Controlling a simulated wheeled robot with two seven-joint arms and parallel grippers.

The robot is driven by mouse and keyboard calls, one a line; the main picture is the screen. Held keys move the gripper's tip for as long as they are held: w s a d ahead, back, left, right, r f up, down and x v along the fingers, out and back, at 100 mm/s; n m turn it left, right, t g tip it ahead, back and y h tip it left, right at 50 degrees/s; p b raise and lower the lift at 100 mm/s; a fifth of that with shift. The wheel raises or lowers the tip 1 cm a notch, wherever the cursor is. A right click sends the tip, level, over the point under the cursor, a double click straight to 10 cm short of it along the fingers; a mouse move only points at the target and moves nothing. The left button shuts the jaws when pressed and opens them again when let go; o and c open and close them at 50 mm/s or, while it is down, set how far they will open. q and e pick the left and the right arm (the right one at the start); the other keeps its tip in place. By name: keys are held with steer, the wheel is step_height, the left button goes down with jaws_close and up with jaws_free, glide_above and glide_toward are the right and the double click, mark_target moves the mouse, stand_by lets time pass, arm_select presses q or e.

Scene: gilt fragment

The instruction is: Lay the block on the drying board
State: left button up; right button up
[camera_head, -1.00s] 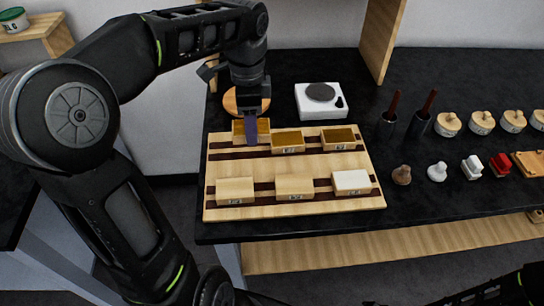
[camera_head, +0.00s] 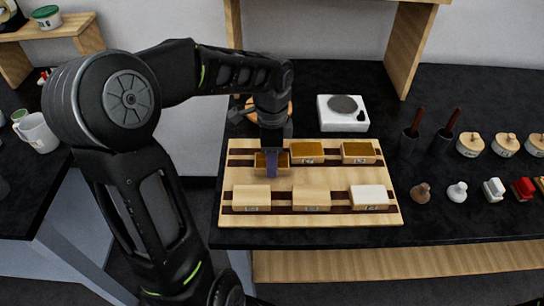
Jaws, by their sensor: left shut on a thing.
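My left gripper (camera_head: 272,165) points down over the back left of the wooden board (camera_head: 232,197) with dark red-brown stripes. It is shut on a small gold-topped block (camera_head: 260,160); a purplish finger covers the block's middle. The block is low over the back stripe, left of two other gold-topped blocks (camera_head: 306,152) (camera_head: 358,152). I cannot tell whether its underside touches the board. Two plain wooden blocks (camera_head: 251,198) (camera_head: 311,198) and a white block (camera_head: 370,197) stand in the front row. My right gripper is not in view.
A white hotplate (camera_head: 342,113) stands behind the board. A round wooden disc is partly hidden behind my left gripper. Dark cups with handled tools (camera_head: 440,140), lidded pots (camera_head: 471,145) and stamp-like objects (camera_head: 457,192) stand to the right. A white mug (camera_head: 38,132) is on the left counter.

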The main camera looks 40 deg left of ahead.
arm_select(q)
steer(key=shift+f, duration=0.2)
steer(key=o, duration=1.4)
steer(key=shift+r, duration=0.1)
step_height(320, 180, up, 12)
steer(key=shift+r, duration=0.2)
steer(key=shift+f, duration=0.1)
